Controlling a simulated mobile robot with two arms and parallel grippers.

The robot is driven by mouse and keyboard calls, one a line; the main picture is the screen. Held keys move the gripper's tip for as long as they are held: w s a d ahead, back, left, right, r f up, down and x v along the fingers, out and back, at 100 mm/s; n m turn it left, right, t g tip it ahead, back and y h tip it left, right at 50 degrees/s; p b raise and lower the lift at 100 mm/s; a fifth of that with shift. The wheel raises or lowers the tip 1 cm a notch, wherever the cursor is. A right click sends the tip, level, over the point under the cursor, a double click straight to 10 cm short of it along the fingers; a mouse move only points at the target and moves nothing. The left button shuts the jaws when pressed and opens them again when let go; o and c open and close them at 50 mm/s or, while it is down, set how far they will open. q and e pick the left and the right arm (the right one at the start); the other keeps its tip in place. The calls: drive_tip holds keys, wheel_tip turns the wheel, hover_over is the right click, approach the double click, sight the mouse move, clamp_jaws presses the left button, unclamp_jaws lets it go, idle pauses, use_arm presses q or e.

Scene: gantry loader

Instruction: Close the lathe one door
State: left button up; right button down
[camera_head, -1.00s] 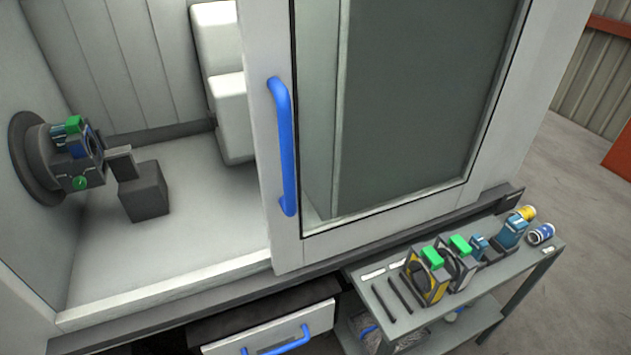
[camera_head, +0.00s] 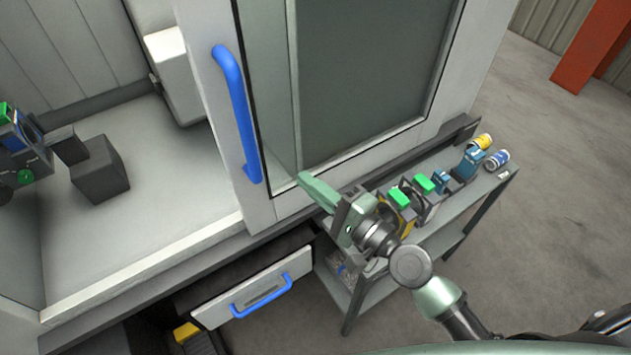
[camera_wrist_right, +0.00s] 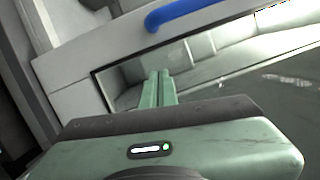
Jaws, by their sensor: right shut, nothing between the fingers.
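The lathe door (camera_head: 210,110) is a pale sliding panel with a dark window (camera_head: 365,80). It stands open, with the machine's interior showing to its left. A blue vertical handle (camera_head: 238,115) is on the door's left edge; part of it also shows in the right wrist view (camera_wrist_right: 185,14). My right gripper (camera_head: 303,179) is green, shut and empty. In the head view it appears in front of the lower window, to the right of the handle's lower end and apart from it. The right wrist view shows its two fingers (camera_wrist_right: 158,88) together, pointing toward the door. My left gripper is not in view.
A grey cart (camera_head: 490,190) stands at the right, holding several parts with green and blue pieces and small cans. A drawer (camera_head: 255,290) with a blue handle is below the door. A chuck (camera_head: 20,150) and a dark block (camera_head: 100,168) are inside. Floor at right is clear.

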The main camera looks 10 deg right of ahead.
sight(273, 154)
drive_tip(key=p+x, duration=0.1)
drive_tip(key=x, duration=0.5)
drive_tip(key=shift+w+a+r+p, duration=0.1)
drive_tip(key=shift+w+r+p, duration=0.05)
drive_tip(key=shift+p, duration=0.2)
drive_tip(key=s+a+p, duration=0.1)
drive_tip(key=s+a, duration=0.1)
drive_tip(key=a, duration=0.1)
drive_tip(key=shift+a+r+p, duration=0.15)
drive_tip(key=shift+a+p, duration=0.05)
drive_tip(key=shift+p, duration=0.2)
drive_tip(key=shift+w, duration=0.15)
